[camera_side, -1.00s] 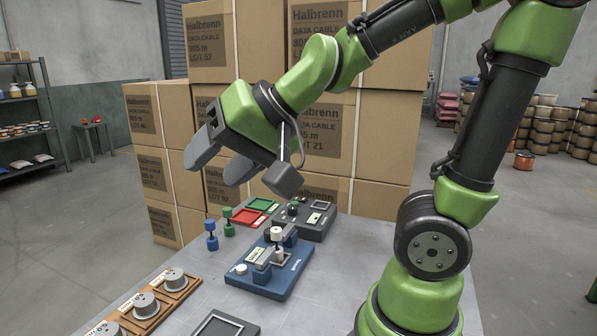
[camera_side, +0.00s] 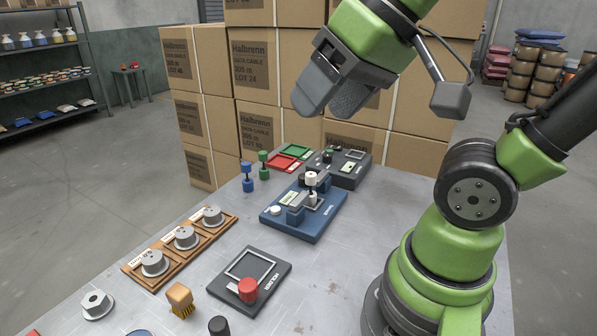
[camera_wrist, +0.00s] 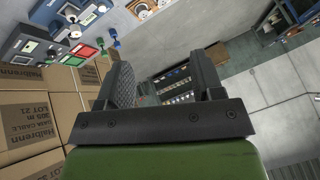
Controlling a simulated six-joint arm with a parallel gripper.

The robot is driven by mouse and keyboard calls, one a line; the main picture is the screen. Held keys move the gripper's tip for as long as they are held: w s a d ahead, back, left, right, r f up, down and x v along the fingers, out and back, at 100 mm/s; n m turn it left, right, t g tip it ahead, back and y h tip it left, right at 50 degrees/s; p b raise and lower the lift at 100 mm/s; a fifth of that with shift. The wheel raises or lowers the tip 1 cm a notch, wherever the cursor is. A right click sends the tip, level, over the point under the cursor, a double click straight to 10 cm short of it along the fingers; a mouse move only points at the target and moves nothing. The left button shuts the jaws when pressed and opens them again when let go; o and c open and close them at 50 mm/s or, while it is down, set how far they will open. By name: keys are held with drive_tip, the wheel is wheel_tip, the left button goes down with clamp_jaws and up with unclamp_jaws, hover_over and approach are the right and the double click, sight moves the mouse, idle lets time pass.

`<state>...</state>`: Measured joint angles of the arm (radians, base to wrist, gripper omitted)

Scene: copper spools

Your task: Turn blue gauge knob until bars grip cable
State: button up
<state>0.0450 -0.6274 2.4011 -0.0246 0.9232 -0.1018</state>
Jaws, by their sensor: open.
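The blue gauge (camera_side: 330,222) stands on the grey table, with grey bars (camera_side: 296,215) on top. A low white knob (camera_side: 275,210) sits at its left side. A white-topped spool-like piece (camera_side: 311,180) stands upright at the bars. I cannot tell whether a cable lies between the bars. My gripper (camera_side: 323,105) is open and empty, high above the table, apart from the gauge. In the wrist view, my gripper's fingers (camera_wrist: 163,65) are spread, and the blue gauge (camera_wrist: 70,12) shows only partly at the upper left.
A dark grey device (camera_side: 345,170) and red and green trays (camera_side: 285,163) stand behind the gauge. Wooden holders with grey knobs (camera_side: 185,238) lie at left. A black plate with a red knob (camera_side: 248,290) lies in front. Stacked cartons (camera_side: 260,90) rise behind the table.

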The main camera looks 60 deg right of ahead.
drive_tip(key=w+d+n+g+h, duration=0.1)
drive_tip(key=w+d+n+g, duration=0.1)
drive_tip(key=w+d, duration=0.5)
drive_tip(key=n+g, duration=0.5)
drive_tip(key=n, duration=0.2)
hover_over(304, 176)
wheel_tip(304, 176, down, 19)
drive_tip(key=shift+h, duration=0.4)
wheel_tip(304, 176, down, 10)
drive_tip(key=shift+d+f, duration=0.1)
drive_tip(key=c, duration=0.9)
